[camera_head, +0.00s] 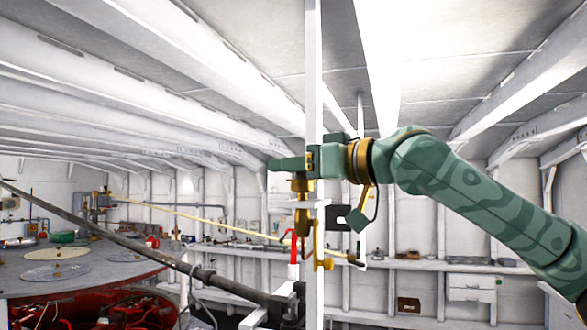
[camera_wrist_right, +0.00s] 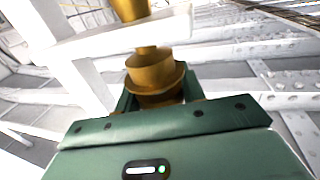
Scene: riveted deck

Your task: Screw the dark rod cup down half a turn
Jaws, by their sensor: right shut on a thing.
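A brass cup with a flanged collar (camera_head: 302,186) stands upright at a white vertical post in the head view. In the right wrist view the cup (camera_wrist_right: 155,75) sits between the green fingers, with a brass stem above it in the picture. My right gripper (camera_head: 296,166) reaches in from the right and is shut on this cup. Its fingers cover part of the cup's sides. A long dark rod (camera_head: 130,240) slopes from the left edge down to the post's foot. My left gripper is out of view.
The white post (camera_head: 314,100) rises beside the cup. A white bracket (camera_wrist_right: 120,45) crosses close to it. A pale yellow rod (camera_head: 210,222) and a red part (camera_head: 293,250) lie below. A round deck with discs (camera_head: 60,270) stands at left; shelves (camera_head: 430,262) line the wall.

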